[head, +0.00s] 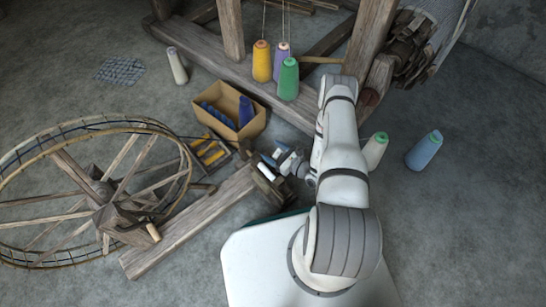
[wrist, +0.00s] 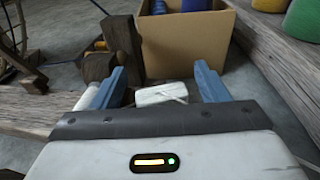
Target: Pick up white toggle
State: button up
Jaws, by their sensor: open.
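A small white block with thin strands across it, which looks like the white toggle (wrist: 160,94), lies between the two blue fingers of my gripper (wrist: 161,76) in the wrist view. The fingers are apart, with a gap on each side of it, and nothing is gripped. In the head view my gripper (head: 281,156) is low beside the wheel's wooden beam, and the toggle is hard to make out there. A white cylinder (wrist: 88,97) is just outside the left finger; it also shows in the head view (head: 266,171).
A cardboard box (head: 258,122) with blue spools stands just beyond my gripper. Wooden posts (wrist: 125,45) rise close to the left finger. The spinning wheel (head: 75,200) fills the left; loom beams and thread cones (head: 289,80) stand behind. Floor at far right is mostly clear.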

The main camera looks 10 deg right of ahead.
jog(key=shift+c, duration=0.2)
jog(key=c, duration=1)
jog(key=shift+c, duration=0.2)
